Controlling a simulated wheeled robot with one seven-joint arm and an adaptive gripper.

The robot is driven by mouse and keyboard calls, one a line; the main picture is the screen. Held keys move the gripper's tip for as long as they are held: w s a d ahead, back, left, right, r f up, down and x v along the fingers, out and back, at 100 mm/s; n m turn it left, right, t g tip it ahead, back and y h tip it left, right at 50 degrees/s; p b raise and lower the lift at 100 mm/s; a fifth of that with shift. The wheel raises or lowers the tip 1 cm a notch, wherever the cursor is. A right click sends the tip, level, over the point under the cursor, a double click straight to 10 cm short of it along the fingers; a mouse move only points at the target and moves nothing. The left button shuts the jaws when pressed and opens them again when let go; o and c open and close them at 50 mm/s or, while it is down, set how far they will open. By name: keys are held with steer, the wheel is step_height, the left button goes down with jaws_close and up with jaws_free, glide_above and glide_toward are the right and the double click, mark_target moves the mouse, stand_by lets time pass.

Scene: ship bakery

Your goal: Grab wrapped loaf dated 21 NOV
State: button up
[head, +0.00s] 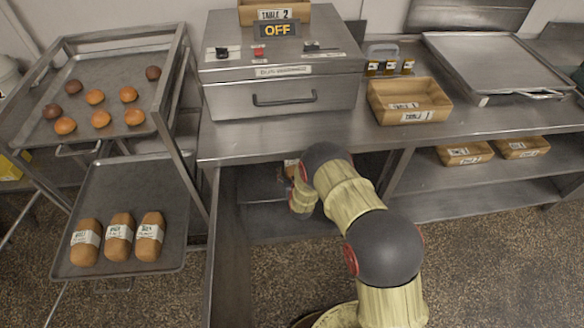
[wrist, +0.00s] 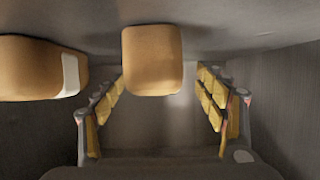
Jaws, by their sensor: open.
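In the wrist view, a brown loaf (wrist: 153,60) lies ahead between the spread fingers of my gripper (wrist: 160,88), with no visible grip on it. No label shows on its visible side. A second brown loaf (wrist: 30,68) with a white band lies to the left, outside the left finger. No date can be read on either. In the head view, my arm reaches under the counter, and my gripper is hidden there. Three banded loaves (head: 119,238) lie on the lower rack tray (head: 125,183); their print is too small to read.
The steel counter (head: 350,132) overhangs my arm. A machine marked OFF (head: 283,70) and a TABLE 1 box (head: 410,101) stand on it. More boxes (head: 465,153) sit on the shelf at right. The rack's upper tray (head: 75,90) holds several buns.

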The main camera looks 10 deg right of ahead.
steer(key=b+x, duration=0.1)
steer(key=x, duration=0.2)
steer(key=b+x, duration=0.1)
steer(key=shift+w+d+f+b, duration=0.15)
steer(key=shift+w+d+b, duration=0.15)
steer(key=shift+w+b, duration=0.05)
steer(key=shift+c, duration=0.5)
steer(key=c, duration=1.3)
